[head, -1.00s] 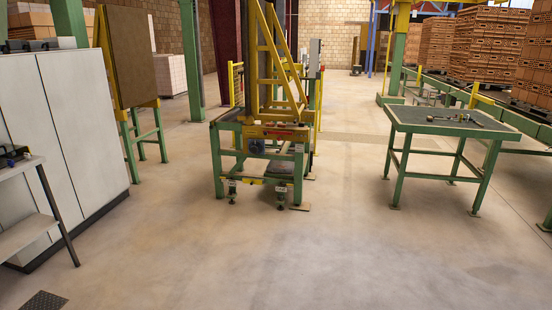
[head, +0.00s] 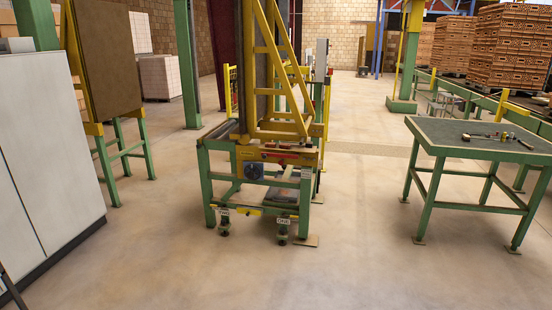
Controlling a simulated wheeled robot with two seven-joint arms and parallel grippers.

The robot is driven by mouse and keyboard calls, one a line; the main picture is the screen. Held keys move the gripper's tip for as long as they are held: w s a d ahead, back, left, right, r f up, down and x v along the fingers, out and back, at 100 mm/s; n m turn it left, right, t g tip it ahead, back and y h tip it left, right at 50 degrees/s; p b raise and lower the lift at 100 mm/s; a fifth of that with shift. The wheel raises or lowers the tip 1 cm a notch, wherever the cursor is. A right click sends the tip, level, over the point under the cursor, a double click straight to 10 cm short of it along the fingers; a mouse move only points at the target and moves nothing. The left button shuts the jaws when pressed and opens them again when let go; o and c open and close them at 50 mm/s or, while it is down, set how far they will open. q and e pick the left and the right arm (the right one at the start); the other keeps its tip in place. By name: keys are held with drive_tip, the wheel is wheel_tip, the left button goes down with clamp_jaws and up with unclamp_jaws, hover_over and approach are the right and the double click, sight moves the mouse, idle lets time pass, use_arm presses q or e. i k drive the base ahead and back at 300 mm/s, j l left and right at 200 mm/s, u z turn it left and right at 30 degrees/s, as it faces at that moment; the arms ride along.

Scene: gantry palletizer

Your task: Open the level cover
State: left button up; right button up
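A green-framed stand with a yellow gantry mast (head: 262,80) stands ahead near the middle of the head view. Its lower front carries a yellow and red carriage (head: 275,153), a dark round part (head: 253,171) and small white labels (head: 284,221) above the feet. I cannot make out which part is the level cover at this distance. Neither of my grippers is in view.
A green table (head: 478,140) with several small tools (head: 497,138) stands at the right. A white cabinet (head: 45,165) and a brown board on a green stand (head: 108,60) are at the left. The floor ahead is clear.

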sight(247, 212)
drive_tip(key=i, duration=3.5)
